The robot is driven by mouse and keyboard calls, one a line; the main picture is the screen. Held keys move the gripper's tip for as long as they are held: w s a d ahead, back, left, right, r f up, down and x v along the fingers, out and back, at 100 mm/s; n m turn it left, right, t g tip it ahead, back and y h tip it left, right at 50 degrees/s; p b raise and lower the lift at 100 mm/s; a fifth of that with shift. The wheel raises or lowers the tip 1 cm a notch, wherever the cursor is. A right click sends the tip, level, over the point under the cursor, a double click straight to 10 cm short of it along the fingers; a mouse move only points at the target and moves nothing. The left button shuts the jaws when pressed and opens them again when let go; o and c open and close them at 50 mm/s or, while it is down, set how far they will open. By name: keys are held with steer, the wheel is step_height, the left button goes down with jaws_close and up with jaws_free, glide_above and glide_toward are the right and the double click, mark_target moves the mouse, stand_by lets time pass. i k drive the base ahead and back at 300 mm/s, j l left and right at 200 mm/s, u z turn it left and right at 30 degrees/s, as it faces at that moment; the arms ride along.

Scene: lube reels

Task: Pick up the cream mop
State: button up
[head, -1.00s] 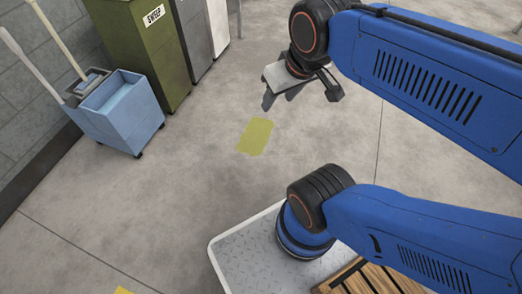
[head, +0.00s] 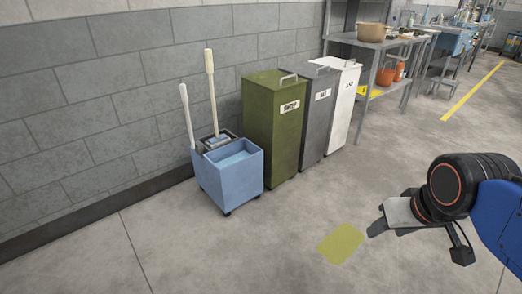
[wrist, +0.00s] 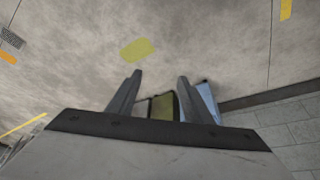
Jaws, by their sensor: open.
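A cream mop handle (head: 210,90) stands nearly upright in the blue mop bucket (head: 229,175), against the grey wall; its head is hidden inside the bucket. A second, shorter pale handle (head: 186,115) leans to its left. The bucket stands on casters and its front part looks filled with water. My gripper (head: 418,238) is at the right of the head view, apart from the bucket, with nothing seen in it. In the wrist view its two fingers (wrist: 160,78) are spread, with part of the blue bucket (wrist: 207,98) behind the right finger.
An olive bin (head: 273,130), a grey bin (head: 317,110) and a white bin (head: 345,100) stand in a row right of the bucket. A metal table (head: 385,45) is beyond them. The floor in front is clear, with a flat yellow patch (head: 341,243).

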mark_target(218, 139)
steer(key=i+j+z, duration=0.25)
steer(key=i+j, duration=0.15)
steer(key=j, duration=0.2)
steer(key=i+j+z, duration=0.1)
steer(key=j, duration=0.25)
steer(key=i+j+z, duration=0.1)
steer(key=i+j, duration=0.15)
steer(key=j, duration=0.1)
